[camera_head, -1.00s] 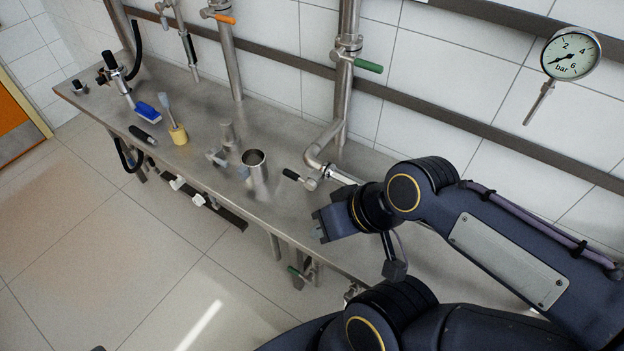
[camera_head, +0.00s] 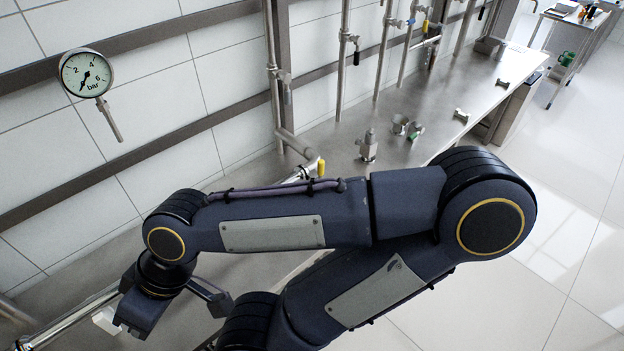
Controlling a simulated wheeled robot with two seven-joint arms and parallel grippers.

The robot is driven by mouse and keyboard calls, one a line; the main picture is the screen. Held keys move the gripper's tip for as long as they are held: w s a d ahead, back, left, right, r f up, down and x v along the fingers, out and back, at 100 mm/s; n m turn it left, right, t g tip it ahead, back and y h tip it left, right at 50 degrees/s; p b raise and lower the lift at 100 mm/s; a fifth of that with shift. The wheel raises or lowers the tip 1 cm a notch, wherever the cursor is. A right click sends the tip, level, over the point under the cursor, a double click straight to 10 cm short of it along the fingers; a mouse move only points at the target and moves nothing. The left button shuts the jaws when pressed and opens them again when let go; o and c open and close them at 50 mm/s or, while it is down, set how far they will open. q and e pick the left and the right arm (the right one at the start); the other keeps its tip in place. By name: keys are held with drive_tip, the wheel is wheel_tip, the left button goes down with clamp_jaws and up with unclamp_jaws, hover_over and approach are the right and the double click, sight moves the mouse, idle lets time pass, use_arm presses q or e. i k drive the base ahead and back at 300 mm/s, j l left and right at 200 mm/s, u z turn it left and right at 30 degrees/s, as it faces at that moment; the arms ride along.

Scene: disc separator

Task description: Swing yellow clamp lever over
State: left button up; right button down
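A small upright yellow lever (camera_head: 321,167) shows at the end of a metal pipe fitting on the bench, just above my arm; part of the fitting is hidden behind the arm. I cannot tell whether it is the clamp lever or a valve handle. My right gripper (camera_head: 108,322) is at the lower left, well away from the yellow lever and beside a shiny metal pipe (camera_head: 75,315). My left gripper is not in view.
A steel bench (camera_head: 440,100) runs to the upper right with several metal fittings on it. Vertical pipes with valves stand along the tiled wall. A pressure gauge (camera_head: 86,73) hangs at the upper left. Open floor (camera_head: 545,240) lies at the right.

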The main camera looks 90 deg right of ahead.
sight(321, 162)
drive_tip(key=z, duration=3)
drive_tip(key=u, duration=0.4)
drive_tip(key=l+u, duration=0.15)
drive_tip(key=u, duration=0.2)
drive_tip(key=i+l+u, duration=0.1)
drive_tip(key=u, duration=0.3)
drive_tip(key=l+u, duration=0.1)
drive_tip(key=u, duration=0.3)
drive_tip(key=l+u, duration=0.25)
drive_tip(key=l, duration=0.2)
drive_tip(key=l+u, duration=0.2)
drive_tip(key=l, duration=0.25)
drive_tip(key=k+l+u, duration=0.25)
drive_tip(key=l, duration=0.15)
drive_tip(key=l+u, duration=0.2)
drive_tip(key=l, duration=0.25)
drive_tip(key=k+l+u, duration=0.25)
drive_tip(key=k+l, duration=0.15)
drive_tip(key=l, duration=0.25)
drive_tip(key=k+l, duration=0.1)
drive_tip(key=l, duration=0.25)
drive_tip(key=k+l, duration=0.15)
drive_tip(key=l, duration=0.25)
drive_tip(key=k+l, duration=0.15)
drive_tip(key=l, duration=0.25)
